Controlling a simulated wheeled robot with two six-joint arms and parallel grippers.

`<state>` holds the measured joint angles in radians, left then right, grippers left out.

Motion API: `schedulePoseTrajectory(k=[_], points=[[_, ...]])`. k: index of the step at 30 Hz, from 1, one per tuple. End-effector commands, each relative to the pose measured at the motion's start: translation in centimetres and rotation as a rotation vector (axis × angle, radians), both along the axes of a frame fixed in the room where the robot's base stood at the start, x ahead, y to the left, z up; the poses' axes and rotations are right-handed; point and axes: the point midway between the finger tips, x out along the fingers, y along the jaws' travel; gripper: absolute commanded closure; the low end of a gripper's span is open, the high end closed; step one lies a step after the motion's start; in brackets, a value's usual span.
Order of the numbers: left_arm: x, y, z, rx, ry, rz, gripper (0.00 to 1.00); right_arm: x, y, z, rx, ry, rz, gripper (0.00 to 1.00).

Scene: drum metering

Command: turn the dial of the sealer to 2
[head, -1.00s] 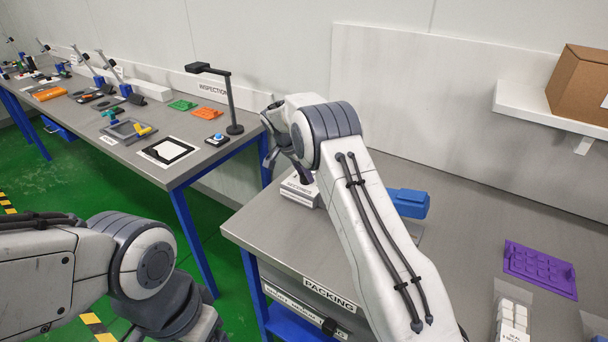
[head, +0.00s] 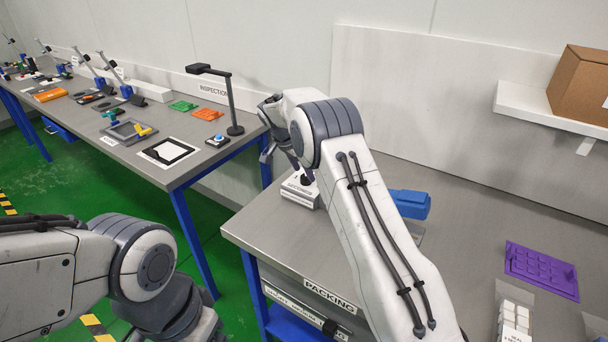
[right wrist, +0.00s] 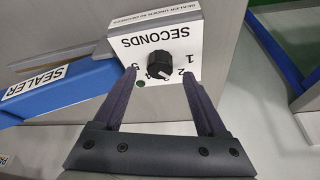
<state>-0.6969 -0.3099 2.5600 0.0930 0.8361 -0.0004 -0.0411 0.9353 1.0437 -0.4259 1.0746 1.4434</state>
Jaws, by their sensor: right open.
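The sealer's dial is a black knob (right wrist: 159,67) on a white box marked SECONDS (right wrist: 190,35), upside down in the right wrist view. Numbers 1 to 5 curve around it; its light mark seems to point near 3, though small to read. In the head view the box (head: 300,192) sits at the packing table's left end. My right gripper (right wrist: 160,76) is open, its fingertips apart on either side of the dial, not closed on it. In the head view it shows partly behind my arm. The blue sealer (right wrist: 60,88) lies beside the box. My left gripper is out of the picture.
The packing table (head: 265,228) has free grey surface around the box. A purple tray (head: 541,268) and white blocks (head: 515,315) lie at the right. The inspection bench (head: 190,168) with a lamp (head: 229,100) stands to the left across a gap.

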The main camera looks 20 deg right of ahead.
Motion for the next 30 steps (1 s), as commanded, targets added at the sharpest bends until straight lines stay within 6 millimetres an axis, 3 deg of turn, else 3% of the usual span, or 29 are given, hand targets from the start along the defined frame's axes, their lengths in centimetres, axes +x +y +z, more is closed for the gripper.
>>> schedulePoseTrajectory(k=[6,12,26,30], points=[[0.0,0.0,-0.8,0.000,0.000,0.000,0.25,-0.5,1.7,4.2,0.000,-0.005,0.002,0.25],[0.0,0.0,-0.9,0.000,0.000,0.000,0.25,-0.9,2.7,6.9,0.000,-0.003,0.000,0.25],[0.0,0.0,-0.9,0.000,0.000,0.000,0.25,-1.2,3.2,7.8,0.000,0.002,0.006,0.25],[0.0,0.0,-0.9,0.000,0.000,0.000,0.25,-2.7,5.6,8.6,0.017,0.031,0.113,0.25]])
